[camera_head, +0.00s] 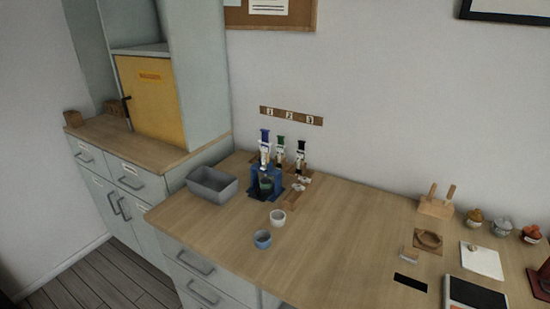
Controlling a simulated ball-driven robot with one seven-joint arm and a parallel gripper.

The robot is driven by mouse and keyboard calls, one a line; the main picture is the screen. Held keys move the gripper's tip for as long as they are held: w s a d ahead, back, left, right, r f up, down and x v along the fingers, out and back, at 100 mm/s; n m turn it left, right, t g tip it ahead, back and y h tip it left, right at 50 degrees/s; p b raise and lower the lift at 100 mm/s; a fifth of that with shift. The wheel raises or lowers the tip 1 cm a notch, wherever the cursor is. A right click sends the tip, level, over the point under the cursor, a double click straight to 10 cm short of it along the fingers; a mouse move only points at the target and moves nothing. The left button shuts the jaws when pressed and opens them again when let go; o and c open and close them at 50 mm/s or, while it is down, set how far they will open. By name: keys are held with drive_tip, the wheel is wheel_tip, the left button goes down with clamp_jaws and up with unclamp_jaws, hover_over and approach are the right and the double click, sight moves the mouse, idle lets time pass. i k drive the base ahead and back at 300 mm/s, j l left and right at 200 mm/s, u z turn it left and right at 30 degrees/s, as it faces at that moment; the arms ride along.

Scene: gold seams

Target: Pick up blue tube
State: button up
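Three upright tube-like pieces stand at the back of the wooden counter, below a wall strip numbered 1, 2, 3. The leftmost has a blue top and white lower part; this looks like the blue tube (265,145). It stands just above or behind a blue stand (255,182), and I cannot tell whether they touch. Beside it are a green-topped tube (281,146) and a black-topped tube (300,152). A dark green cup (267,186) sits in the blue stand. My gripper is not in view.
A grey bin (212,185) stands left of the tubes. A white cup (277,217) and a blue-grey cup (262,239) stand in front. The middle of the counter (345,225) is clear. Small bowls (502,226), a wooden rack (436,207) and a white sheet (482,261) are at right.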

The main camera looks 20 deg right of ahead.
sight(265, 147)
drive_tip(key=i+j+u, duration=0.85)
drive_tip(key=j+u, duration=0.15)
drive_tip(key=i+j+u, duration=0.2)
drive_tip(key=i+u, duration=0.25)
drive_tip(key=i+j, duration=0.1)
drive_tip(key=i, duration=0.4)
drive_tip(key=i+j, duration=0.1)
drive_tip(key=i, duration=0.45)
drive_tip(key=i+z, duration=0.25)
drive_tip(key=z, duration=0.15)
drive_tip(key=i+j+z, duration=0.2)
drive_tip(key=z, duration=0.25)
drive_tip(key=i+j+z, duration=0.15)
drive_tip(key=z, duration=0.25)
drive_tip(key=i+j+z, duration=0.15)
drive_tip(key=j+z, duration=0.15)
drive_tip(key=z, duration=0.15)
